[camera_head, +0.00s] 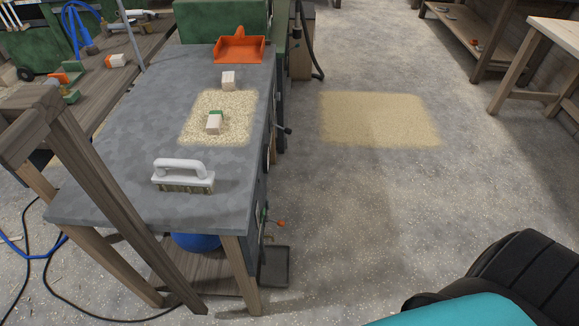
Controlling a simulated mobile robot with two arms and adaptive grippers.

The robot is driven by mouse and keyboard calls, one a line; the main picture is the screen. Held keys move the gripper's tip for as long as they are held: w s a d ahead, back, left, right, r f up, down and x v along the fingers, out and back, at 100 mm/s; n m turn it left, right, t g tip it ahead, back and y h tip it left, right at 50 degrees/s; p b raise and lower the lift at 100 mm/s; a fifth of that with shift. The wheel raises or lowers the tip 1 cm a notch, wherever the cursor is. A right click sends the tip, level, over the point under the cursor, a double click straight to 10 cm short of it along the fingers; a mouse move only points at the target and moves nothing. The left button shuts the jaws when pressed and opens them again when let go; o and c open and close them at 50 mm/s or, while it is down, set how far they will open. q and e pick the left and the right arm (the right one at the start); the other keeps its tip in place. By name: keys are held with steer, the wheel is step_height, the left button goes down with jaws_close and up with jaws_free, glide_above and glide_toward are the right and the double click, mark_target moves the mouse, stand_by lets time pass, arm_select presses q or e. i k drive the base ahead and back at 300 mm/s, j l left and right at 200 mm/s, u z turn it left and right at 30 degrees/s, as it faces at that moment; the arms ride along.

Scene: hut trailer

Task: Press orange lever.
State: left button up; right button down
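A small orange-tipped lever (280,223) sticks out to the right from the side of the grey-topped workbench (110,185), low near its front right corner. It is small in the picture, and I cannot tell its exact position or whether it is pressed. Neither of my grippers shows in the head view, and nothing is seen touching the lever.
A dark handle (285,129) juts from the bench side. A dark tray-like part (275,266) sits low below the lever. On the bench are a white-handled brush (183,174), wood blocks, sawdust and an orange dustpan (240,48). Floor to the right is open, with sawdust (378,118).

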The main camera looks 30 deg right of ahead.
mark_target(281, 223)
steer(key=z, duration=0.85)
